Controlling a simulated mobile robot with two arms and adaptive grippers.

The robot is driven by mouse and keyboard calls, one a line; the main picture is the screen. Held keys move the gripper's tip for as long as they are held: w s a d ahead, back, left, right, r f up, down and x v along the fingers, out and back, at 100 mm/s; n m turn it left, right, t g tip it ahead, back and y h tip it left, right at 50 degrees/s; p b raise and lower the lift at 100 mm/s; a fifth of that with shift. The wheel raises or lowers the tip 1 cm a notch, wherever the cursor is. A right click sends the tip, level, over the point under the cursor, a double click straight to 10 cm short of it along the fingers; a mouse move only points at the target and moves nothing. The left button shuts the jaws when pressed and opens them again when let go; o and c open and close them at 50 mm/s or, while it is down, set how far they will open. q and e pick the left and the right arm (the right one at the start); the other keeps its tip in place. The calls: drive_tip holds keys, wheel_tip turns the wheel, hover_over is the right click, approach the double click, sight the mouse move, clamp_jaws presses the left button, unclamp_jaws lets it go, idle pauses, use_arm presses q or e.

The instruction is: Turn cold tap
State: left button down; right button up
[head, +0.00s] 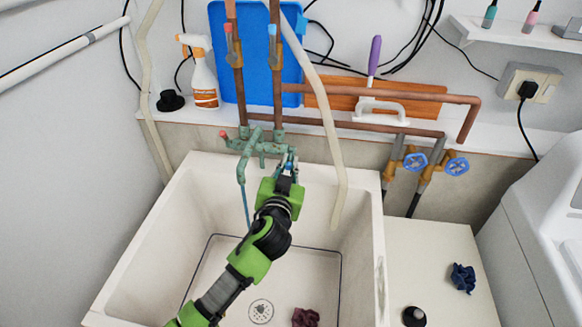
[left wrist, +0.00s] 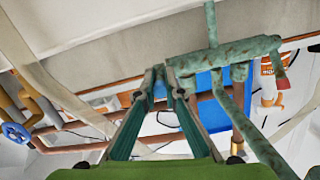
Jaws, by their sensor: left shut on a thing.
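The tap (head: 262,145) is a weathered green mixer on the wall above the sink. It also shows in the left wrist view (left wrist: 225,57). Its red hot handle (head: 224,135) is at the left end and stands free. My left gripper (head: 289,163) is at the right end, shut on the blue cold tap handle (head: 289,167), which the fingers mostly cover. In the left wrist view the fingertips (left wrist: 161,78) close around a bit of blue beside the tap body. A thin blue line, seemingly water, runs down from the spout (head: 241,172). My right gripper is out of view.
The white sink (head: 362,225) is below, with a dark red cloth (head: 305,317) in it. A pale hose (head: 328,110) hangs just right of my gripper. Blue valve wheels (head: 415,161) and copper pipes are further right. A spray bottle (head: 204,80) stands on the ledge.

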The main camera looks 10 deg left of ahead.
use_arm(q)
drive_tip(key=c, duration=2.1)
unclamp_jaws()
drive_tip(key=shift+c, duration=0.2)
drive_tip(key=s+r, duration=0.1)
drive_tip(key=s, duration=1)
drive_tip(key=shift+s+r, duration=0.3)
drive_tip(key=shift+s, duration=0.1)
drive_tip(key=shift+d, duration=0.1)
